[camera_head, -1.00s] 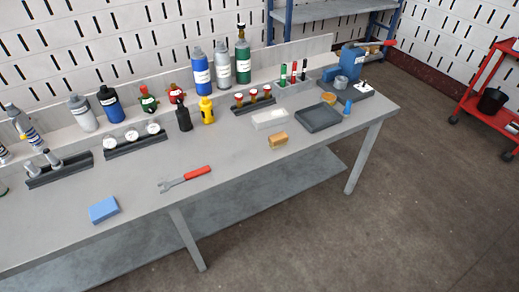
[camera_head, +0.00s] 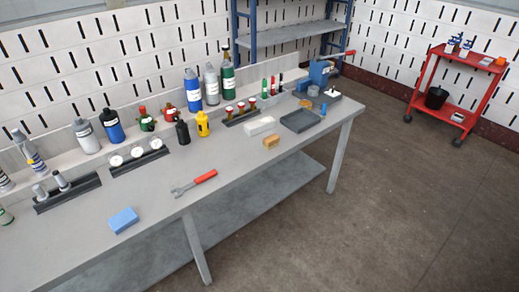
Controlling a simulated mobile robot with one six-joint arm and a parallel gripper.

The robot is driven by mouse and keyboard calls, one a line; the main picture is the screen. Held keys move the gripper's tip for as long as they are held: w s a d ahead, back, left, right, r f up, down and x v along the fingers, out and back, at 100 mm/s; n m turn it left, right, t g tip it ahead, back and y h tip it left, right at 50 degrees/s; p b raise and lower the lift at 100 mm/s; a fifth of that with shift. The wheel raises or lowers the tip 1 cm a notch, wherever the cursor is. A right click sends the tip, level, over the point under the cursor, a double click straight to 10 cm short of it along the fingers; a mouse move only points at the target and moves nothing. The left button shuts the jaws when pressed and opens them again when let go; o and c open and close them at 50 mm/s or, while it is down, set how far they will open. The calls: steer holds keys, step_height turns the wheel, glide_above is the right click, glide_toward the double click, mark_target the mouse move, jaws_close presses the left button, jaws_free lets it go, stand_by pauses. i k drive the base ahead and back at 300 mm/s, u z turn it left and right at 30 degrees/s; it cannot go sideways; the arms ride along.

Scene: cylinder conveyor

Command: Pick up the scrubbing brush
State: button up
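A small tan block (camera_head: 271,142), which looks like the scrubbing brush, lies on the grey workbench (camera_head: 150,228) near its front edge, right of the middle. It is too small to make out bristles. A whitish block (camera_head: 260,126) lies just behind it, and a dark shallow tray (camera_head: 301,121) is to its right. My gripper is not in view.
A red-handled wrench (camera_head: 203,178) and a blue block (camera_head: 123,220) lie along the front of the bench. Bottles, gauges and a blue vise (camera_head: 319,73) stand at the back. A red cart (camera_head: 458,85) stands right. The floor in front is clear.

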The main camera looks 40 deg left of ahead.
mark_target(271, 141)
steer(key=z, duration=0.35)
steer(key=k, duration=0.25)
steer(key=u, duration=2.1)
steer(key=i, duration=0.45)
steer(key=u, duration=0.15)
